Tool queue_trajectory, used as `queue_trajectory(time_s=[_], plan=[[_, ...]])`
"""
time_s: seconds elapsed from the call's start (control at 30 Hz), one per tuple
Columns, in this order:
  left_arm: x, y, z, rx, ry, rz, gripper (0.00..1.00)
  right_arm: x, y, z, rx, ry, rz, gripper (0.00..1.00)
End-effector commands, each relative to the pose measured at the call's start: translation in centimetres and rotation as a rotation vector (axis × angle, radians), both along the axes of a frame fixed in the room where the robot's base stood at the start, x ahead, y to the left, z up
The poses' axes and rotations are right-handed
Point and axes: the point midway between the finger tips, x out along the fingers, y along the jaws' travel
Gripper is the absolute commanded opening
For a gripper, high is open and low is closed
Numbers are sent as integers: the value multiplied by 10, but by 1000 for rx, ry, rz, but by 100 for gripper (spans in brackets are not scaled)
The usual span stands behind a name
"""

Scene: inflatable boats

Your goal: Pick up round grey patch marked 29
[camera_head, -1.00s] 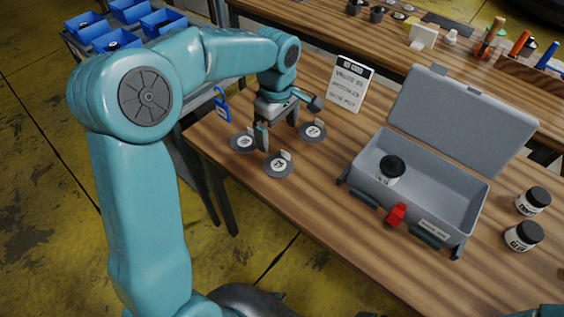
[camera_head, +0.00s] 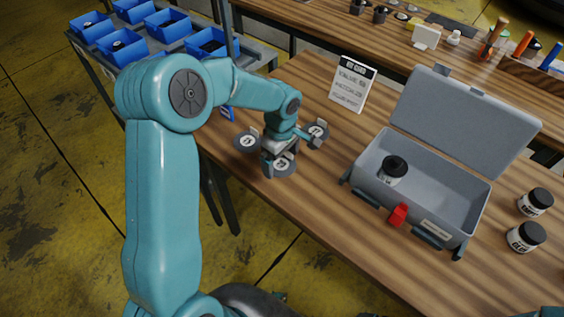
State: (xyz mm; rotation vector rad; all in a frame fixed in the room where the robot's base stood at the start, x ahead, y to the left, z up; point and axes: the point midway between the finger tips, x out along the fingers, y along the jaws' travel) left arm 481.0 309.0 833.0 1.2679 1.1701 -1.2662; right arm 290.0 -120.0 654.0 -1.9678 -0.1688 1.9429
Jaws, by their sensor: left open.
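Three round grey patches with white number labels and small upright tabs lie near the left end of the wooden table. One is at the left (camera_head: 247,141), one at the front (camera_head: 284,170) and one at the back right (camera_head: 318,131). The numbers are too small for me to read surely, so I cannot tell which is 29. My left gripper (camera_head: 280,160) is open, pointing down low over the front patch and partly hiding it. I cannot tell whether its fingers touch that patch. My right gripper is not in view.
An open grey case (camera_head: 425,190) with a black-lidded jar (camera_head: 393,168) inside and a red latch (camera_head: 398,214) stands to the right. A white sign (camera_head: 352,84) stands behind the patches. Two jars (camera_head: 530,236) (camera_head: 536,201) stand at far right. Blue bins (camera_head: 165,27) are at upper left.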

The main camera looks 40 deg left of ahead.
Motion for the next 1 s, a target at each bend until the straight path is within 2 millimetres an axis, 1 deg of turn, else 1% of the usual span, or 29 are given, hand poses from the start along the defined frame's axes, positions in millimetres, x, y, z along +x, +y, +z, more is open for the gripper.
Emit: queue_trajectory(time_s=[0.03, 0.07, 0.1, 0.13, 0.17, 0.5, 0.67, 0.77, 0.87, 1.0], plan=[[0, 0, 0, 0, 0, 0, 97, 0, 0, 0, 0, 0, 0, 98], [0, 0, 0, 0, 0, 0, 87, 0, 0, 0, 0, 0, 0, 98], [0, 0, 0, 0, 0, 0, 74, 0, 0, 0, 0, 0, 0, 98], [0, 0, 0, 0, 0, 0, 64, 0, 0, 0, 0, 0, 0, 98], [0, 0, 0, 0, 0, 0, 60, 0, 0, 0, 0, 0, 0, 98], [0, 0, 1, 0, 0, 0, 60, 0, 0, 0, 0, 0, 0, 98], [0, 0, 11, 1, -2, 1, 60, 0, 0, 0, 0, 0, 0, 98], [1, 0, 25, 1, -3, 1, 60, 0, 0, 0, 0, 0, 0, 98], [1, 0, 47, 2, -6, 1, 60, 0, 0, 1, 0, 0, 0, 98], [1, 0, 89, 1, -7, 1, 60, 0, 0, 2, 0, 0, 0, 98]])
